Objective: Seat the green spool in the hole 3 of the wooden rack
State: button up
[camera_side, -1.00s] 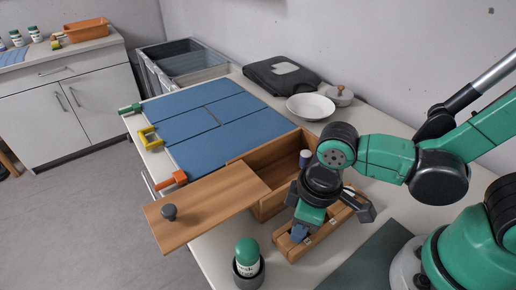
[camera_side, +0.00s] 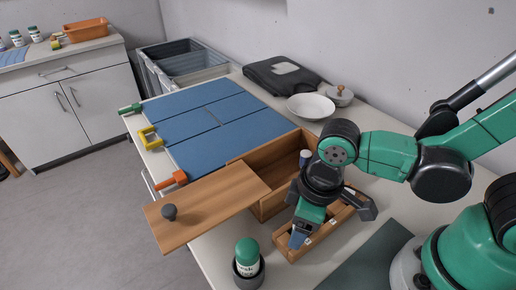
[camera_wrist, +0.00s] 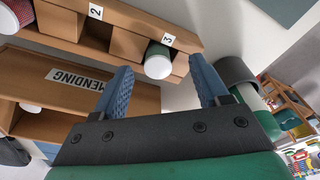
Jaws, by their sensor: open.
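The wooden rack (camera_side: 318,241) lies on the table under my gripper, and its labels 2 and 3 show in the wrist view (camera_wrist: 118,27). The green spool (camera_wrist: 158,61) is at the opening beside label 3, its white end facing the camera and a strip of green showing. How deep it sits I cannot tell. My gripper (camera_wrist: 160,75) is open, its blue fingers apart on either side of the spool in the picture, with no visible contact. In the side view, my gripper (camera_side: 299,238) is low over the rack's near end and hides the spool.
A wooden box (camera_side: 270,203) marked MENDING stands beside the rack, its lid (camera_side: 205,208) in front. A green-capped bottle (camera_side: 247,250) stands in a grey cup at the table's front. A red spool (camera_wrist: 8,18) shows in the rack. A dark mat (camera_side: 370,260) lies right.

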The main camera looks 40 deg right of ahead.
jog(key=shift+s+d+r, duration=0.1)
jog(key=shift+s+r, duration=0.05)
jog(key=shift+r, duration=1.05)
jog(key=shift+s+d+r, duration=0.1)
jog(key=shift+s+r, duration=0.05)
jog(key=shift+r, duration=1.05)
jog(key=shift+w, duration=0.1)
jog(key=w+d+r+m+t, duration=0.1)
jog(key=w+d+m+t, duration=0.1)
jog(key=d, duration=0.1)
jog(key=w+d+r+m+t, duration=0.2)
jog(key=d, duration=0.2)
jog(key=w+d+r+m+t, duration=0.2)
jog(key=d, duration=0.2)
jog(key=shift+w+d+r+m+h, duration=0.1)
jog(key=shift+w+r+m+h, duration=0.05)
jog(key=shift+w+m+h, duration=0.25)
